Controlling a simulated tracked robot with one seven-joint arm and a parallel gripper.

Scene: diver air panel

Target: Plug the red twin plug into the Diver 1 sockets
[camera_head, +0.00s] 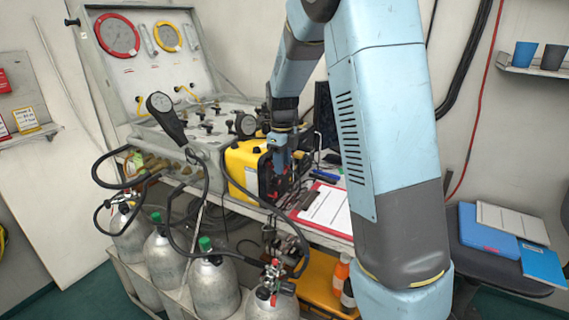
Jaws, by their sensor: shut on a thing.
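The yellow box (245,168) with a dark front panel stands on the bench, right of the large gauge panel. My gripper (281,168) points down right in front of this dark panel, close to it. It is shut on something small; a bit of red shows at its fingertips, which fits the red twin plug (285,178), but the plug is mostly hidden. The Diver 1 sockets cannot be made out at this size, behind the gripper and in the shade. I cannot tell whether the plug touches the panel.
A red clipboard (304,200) with white paper lies on the bench just right of the gripper. The gauge panel (160,75) stands at the back left. Several gas cylinders (212,285) with hoses stand below the bench. Blue folders (488,230) lie at the right.

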